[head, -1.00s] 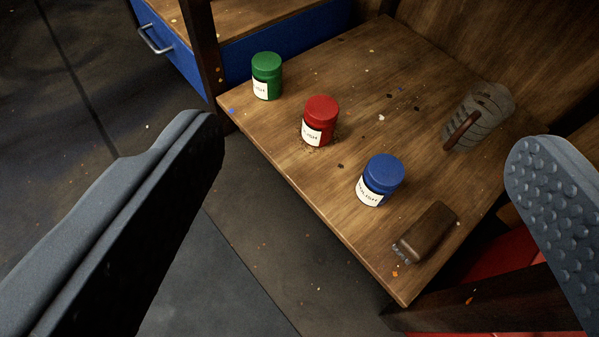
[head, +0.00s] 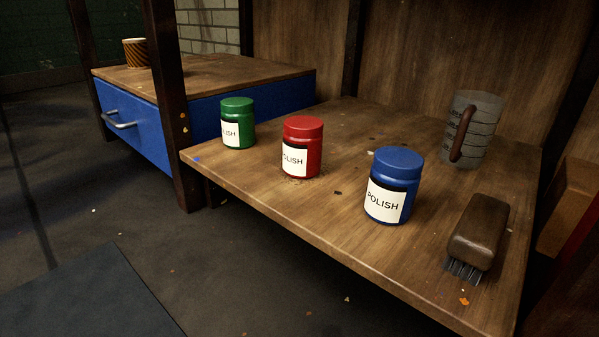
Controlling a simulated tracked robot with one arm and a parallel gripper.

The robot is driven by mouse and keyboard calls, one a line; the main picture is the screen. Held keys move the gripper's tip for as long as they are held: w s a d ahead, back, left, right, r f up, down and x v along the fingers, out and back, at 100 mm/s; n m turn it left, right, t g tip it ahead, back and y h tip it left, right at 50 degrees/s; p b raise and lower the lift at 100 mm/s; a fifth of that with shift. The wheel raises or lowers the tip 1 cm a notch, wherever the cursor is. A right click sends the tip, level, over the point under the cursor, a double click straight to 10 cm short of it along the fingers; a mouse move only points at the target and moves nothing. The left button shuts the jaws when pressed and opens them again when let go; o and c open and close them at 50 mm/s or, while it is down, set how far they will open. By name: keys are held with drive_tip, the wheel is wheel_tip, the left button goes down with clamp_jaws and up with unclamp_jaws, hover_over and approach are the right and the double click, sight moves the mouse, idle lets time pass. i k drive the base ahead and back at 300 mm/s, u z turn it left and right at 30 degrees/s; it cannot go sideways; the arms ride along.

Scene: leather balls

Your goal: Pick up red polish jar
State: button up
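The red polish jar (head: 303,147) stands upright on a wooden shelf (head: 330,230), with its white label facing me. It is between a green polish jar (head: 238,123) at its left and a blue polish jar (head: 393,186) at its right, apart from both. Small brown crumbs lie at its base. My gripper is outside the picture now, so its fingers and their distance from the red jar do not show.
A wooden brush (head: 479,233) lies at the shelf's right front. A grey measuring cup (head: 474,131) with a brown handle stands behind it. A dark post (head: 168,100) rises at the shelf's left end, beside a blue drawer unit (head: 135,125). The floor in front is open.

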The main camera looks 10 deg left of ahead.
sight(302, 137)
drive_tip(key=i, duration=1.05)
drive_tip(key=u, duration=0.05)
